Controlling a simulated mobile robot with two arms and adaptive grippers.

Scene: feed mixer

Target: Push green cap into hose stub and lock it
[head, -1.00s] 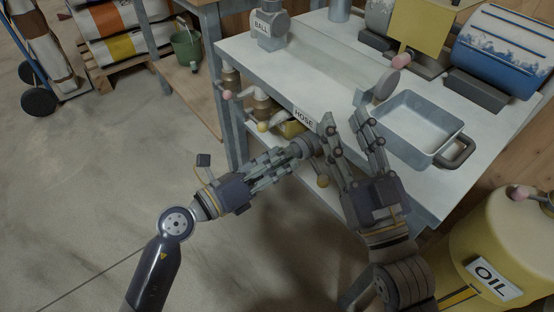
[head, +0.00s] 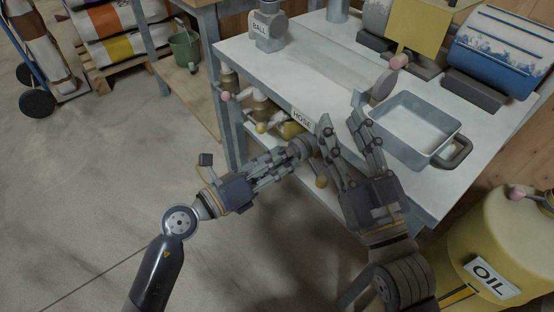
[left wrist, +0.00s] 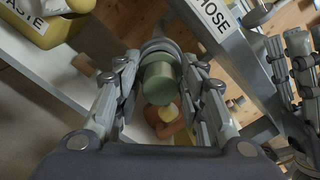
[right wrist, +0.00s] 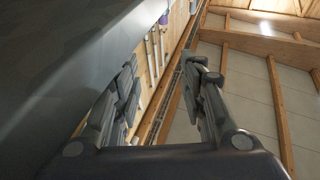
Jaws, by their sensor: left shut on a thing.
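In the left wrist view the green cap (left wrist: 159,82) sits between the fingers of my left gripper (left wrist: 158,92), which is shut on it. A grey ring, apparently the hose stub (left wrist: 158,45), shows right behind the cap; I cannot tell how deep the cap sits or whether it is locked. In the head view my left gripper (head: 291,157) reaches the round grey stub end (head: 302,147) below the HOSE label (head: 303,118), and the cap is hidden. My right gripper (head: 341,120) is open and empty, beside the stub at the table's front edge.
The white table (head: 320,75) carries a grey tray (head: 415,125) and a blue drum (head: 505,52). Bottles (head: 262,105) stand on the shelf below. A yellow OIL barrel (head: 510,245) stands at the right.

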